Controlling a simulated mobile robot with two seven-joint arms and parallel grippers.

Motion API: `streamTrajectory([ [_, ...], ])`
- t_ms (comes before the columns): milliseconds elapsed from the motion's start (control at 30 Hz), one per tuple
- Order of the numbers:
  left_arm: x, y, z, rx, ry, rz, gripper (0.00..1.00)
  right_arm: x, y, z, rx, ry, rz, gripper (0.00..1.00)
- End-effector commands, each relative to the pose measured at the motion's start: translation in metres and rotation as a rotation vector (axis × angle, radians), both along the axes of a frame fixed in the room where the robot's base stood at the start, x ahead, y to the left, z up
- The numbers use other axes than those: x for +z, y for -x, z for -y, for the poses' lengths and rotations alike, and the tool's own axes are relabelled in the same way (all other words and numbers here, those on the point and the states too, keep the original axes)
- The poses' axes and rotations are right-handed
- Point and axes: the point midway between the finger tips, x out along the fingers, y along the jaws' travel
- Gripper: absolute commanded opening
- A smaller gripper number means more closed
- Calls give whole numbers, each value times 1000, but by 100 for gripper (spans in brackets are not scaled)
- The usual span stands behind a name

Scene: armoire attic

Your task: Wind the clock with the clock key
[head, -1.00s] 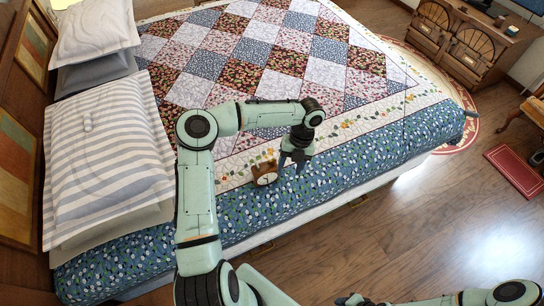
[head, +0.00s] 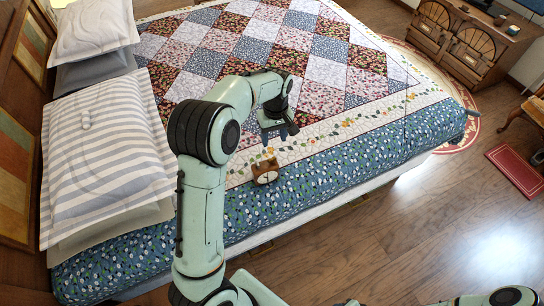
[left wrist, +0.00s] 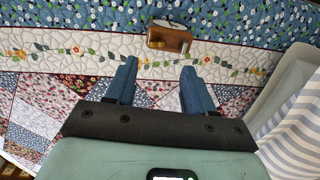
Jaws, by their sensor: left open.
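A small brown wooden clock (head: 265,172) with a pale face sits on the quilt near the bed's front edge. It also shows in the left wrist view (left wrist: 169,37), just beyond my fingertips. My left gripper (head: 279,134) is above the quilt, behind the clock and a little to its right, apart from it. In the left wrist view its two blue fingers (left wrist: 159,68) are spread with nothing between them.
The patchwork quilt (head: 350,160) is flat and mostly clear around the clock. Striped pillows (head: 110,160) are piled at the left by the wooden headboard (head: 20,150). A wooden cabinet (head: 465,40) stands at the back right. Wooden floor (head: 420,220) is open beside the bed.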

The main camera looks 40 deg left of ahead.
Motion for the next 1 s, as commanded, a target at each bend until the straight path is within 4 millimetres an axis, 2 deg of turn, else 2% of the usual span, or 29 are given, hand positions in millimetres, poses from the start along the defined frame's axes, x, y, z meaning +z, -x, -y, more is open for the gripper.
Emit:
streamTrajectory([
  [133, 8, -2, -8, 161, -2, 42, 53, -1, 1, 0, 0, 0, -1, 35],
  [267, -1, -2, -10, 184, -3, 43, 53, -2, 2, 0, 0, 0, -2, 35],
  [700, -89, -2, -9, 179, -2, 39, 53, -9, 8, 0, 0, 0, -10, 35],
  [900, -115, -2, -10, 178, -3, 41, 53, -9, 9, 0, 0, 0, -10, 35],
  [1000, -121, -2, -10, 177, -3, 42, 53, -10, 9, 0, 0, 0, -10, 35],
])
